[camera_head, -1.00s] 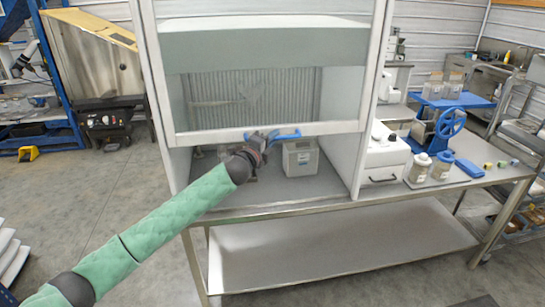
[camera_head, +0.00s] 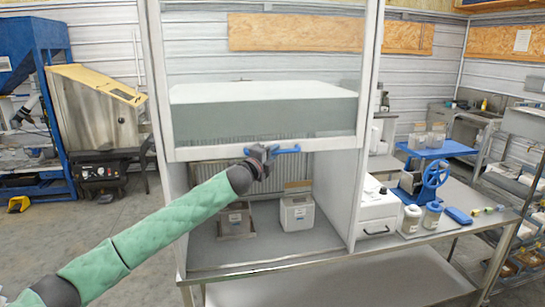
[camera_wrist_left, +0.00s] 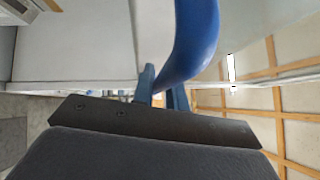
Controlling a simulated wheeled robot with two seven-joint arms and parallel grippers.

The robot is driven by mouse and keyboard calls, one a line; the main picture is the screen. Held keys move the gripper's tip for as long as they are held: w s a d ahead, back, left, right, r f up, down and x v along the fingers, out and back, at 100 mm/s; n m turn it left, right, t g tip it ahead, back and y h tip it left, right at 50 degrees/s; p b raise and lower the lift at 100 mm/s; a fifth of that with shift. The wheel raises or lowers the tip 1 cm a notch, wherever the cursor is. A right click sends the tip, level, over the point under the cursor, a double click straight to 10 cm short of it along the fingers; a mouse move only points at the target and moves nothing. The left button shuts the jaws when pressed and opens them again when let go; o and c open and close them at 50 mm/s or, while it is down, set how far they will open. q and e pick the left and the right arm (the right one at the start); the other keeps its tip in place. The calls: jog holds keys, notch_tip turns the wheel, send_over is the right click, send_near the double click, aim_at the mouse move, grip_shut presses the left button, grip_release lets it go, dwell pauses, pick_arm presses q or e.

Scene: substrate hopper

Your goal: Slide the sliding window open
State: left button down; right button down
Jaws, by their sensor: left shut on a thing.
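The sliding window (camera_head: 258,55) is a clear sash with a white bottom rail, in the front of a white cabinet on a steel table. A blue handle (camera_head: 288,150) sits on the rail. The sash stands partly raised, with an opening below it. My left gripper (camera_head: 270,153) is at the left part of the handle and shut on it. In the left wrist view the blue handle (camera_wrist_left: 194,45) runs down between the two fingers (camera_wrist_left: 160,90). My right gripper is not in view.
Inside the cabinet stand a white box-like device (camera_head: 296,214) and a grey metal container (camera_head: 236,221). To the right on the table are a white machine (camera_head: 377,213), lidded jars (camera_head: 412,219) and a blue hand-wheel device (camera_head: 428,178).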

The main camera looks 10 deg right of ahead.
pick_arm(q)
jog(key=c, duration=1.4)
grip_release()
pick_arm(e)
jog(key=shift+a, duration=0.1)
pick_arm(q)
jog(key=shift+f, duration=0.1)
